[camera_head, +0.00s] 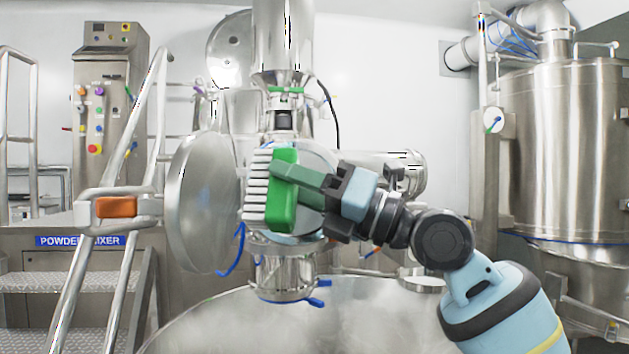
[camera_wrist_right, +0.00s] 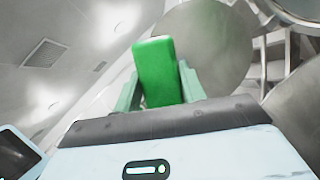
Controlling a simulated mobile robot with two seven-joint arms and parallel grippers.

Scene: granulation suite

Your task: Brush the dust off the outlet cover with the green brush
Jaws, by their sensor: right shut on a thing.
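The green brush (camera_head: 283,213) is held out in front of the steel equipment at the middle of the head view. Its white bristles (camera_head: 256,190) point left. My right gripper (camera_head: 322,190) is shut on the brush, with its arm coming in from the lower right. In the right wrist view the green brush (camera_wrist_right: 157,70) stands between the fingers. A large round steel cover (camera_head: 197,203) stands left of the bristles, with a visible gap between. Another round steel face is partly hidden behind the brush. I cannot tell which is the outlet cover, and no dust shows clearly. My left gripper is out of view.
A large steel vessel (camera_head: 560,140) stands at the right. A control cabinet (camera_head: 105,100) and steps with handrails (camera_head: 82,270) are at the left. A broad steel rounded surface (camera_head: 310,335) lies below the brush. Pipes and blue-handled clamps surround the centre.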

